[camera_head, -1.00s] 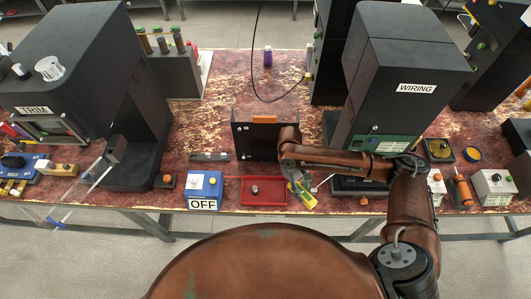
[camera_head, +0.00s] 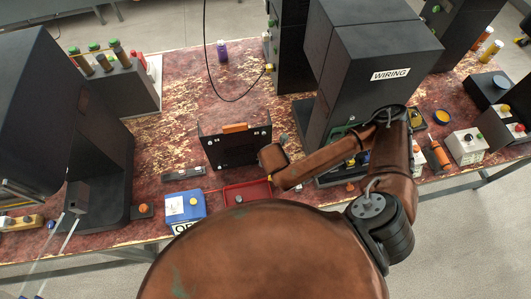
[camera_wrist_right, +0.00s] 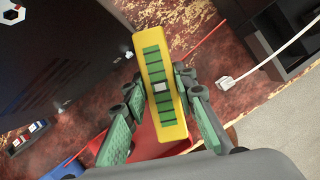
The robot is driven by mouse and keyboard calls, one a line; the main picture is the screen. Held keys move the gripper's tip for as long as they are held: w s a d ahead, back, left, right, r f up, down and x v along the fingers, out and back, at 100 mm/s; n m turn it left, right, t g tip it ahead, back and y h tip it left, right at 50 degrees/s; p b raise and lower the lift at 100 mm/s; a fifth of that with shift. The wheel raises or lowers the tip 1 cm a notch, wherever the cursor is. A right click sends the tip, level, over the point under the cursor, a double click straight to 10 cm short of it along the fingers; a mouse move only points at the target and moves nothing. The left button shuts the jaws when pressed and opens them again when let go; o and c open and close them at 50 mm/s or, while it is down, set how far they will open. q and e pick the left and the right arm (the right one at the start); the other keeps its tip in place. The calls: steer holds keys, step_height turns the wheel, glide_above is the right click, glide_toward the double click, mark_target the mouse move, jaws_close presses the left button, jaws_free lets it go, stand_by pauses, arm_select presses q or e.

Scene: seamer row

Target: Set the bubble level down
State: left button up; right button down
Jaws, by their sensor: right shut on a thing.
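The bubble level (camera_wrist_right: 160,65) is a yellow bar with a green striped face and a small pale window at its middle. In the right wrist view it stands long-ways between the green fingers of my right gripper (camera_wrist_right: 158,92), which is shut on it. The red tray (camera_wrist_right: 148,143) shows below and behind the level; whether they touch cannot be told. In the head view the tray (camera_head: 238,190) is partly covered by my body. There my right arm hides the gripper and the level. My left gripper is in neither view.
A dark case with an orange handle (camera_head: 234,128) stands behind the tray. A blue switch box (camera_head: 184,206) is left of it, and a flat grey bar (camera_head: 184,173) lies behind that box. The WIRING machine (camera_head: 375,85) stands to the right.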

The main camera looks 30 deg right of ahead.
glide_toward(294, 154)
steer(key=shift+w+f+b, duration=0.5)
steer(key=shift+w+b, duration=0.05)
steer(key=shift+w, duration=0.1)
steer(key=shift+w+d+f, duration=0.2)
steer(key=shift+d+f, duration=0.25)
steer(key=shift+f, duration=0.15)
steer(key=shift+d+f, duration=0.1)
steer(key=shift+f, duration=1.55)
steer(key=shift+f, duration=0.1)
steer(key=c, duration=1.6)
jaws_free()
